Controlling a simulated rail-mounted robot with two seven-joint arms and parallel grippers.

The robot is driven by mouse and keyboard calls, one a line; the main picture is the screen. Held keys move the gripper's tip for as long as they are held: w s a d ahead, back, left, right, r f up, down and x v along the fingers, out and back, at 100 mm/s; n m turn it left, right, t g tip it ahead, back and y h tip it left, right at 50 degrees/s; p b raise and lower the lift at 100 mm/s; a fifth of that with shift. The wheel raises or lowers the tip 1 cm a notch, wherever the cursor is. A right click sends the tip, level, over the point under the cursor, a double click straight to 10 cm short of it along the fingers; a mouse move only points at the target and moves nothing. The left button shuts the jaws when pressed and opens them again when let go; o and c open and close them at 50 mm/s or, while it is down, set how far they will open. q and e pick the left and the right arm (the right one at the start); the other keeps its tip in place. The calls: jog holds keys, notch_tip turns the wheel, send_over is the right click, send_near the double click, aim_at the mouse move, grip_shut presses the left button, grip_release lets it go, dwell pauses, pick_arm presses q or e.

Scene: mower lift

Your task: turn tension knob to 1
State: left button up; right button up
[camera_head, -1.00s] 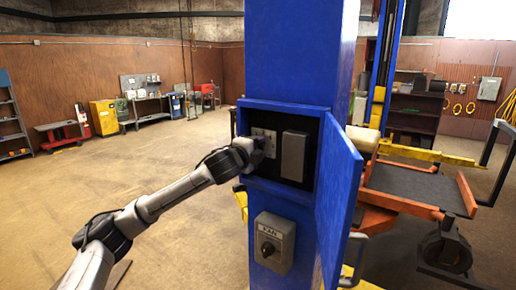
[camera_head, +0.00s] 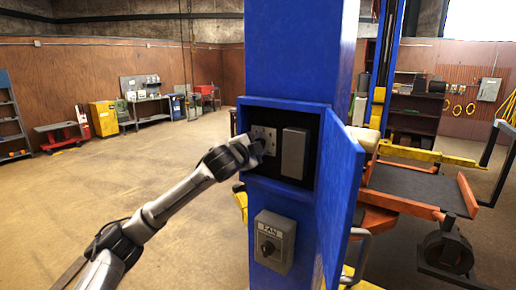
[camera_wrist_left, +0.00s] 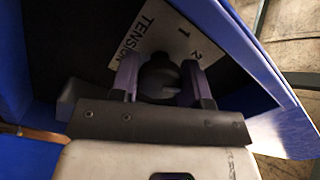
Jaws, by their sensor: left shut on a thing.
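The tension knob (camera_wrist_left: 160,76) is dark and round, on a pale plate (camera_wrist_left: 150,32) printed TENSION, 1 and 2 in the left wrist view. My left gripper (camera_wrist_left: 163,82) has one finger on each side of the knob and is shut on it. In the head view my left gripper (camera_head: 259,147) reaches into the open blue box on the column and hides the knob. Part of the pale plate (camera_head: 264,132) shows above it. I cannot tell which number the knob points to. My right gripper is in neither view.
A grey box (camera_head: 294,153) sits right of the plate inside the blue box. The blue door (camera_head: 340,200) stands open on the right. A FAN switch (camera_head: 274,243) is mounted below on the blue column (camera_head: 295,50). Open floor lies to the left.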

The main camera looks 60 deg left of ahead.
pick_arm(q)
jog(key=n, duration=0.3)
jog(key=shift+n+b, duration=0.35)
jog(key=shift+n, duration=0.05)
jog(key=n, duration=0.3)
jog(key=shift+n, duration=0.3)
jog(key=n, duration=0.3)
jog(key=shift+n, duration=1.1)
jog(key=o, duration=0.9)
jog(key=shift+s+b, duration=0.1)
jog(key=shift+b, duration=0.25)
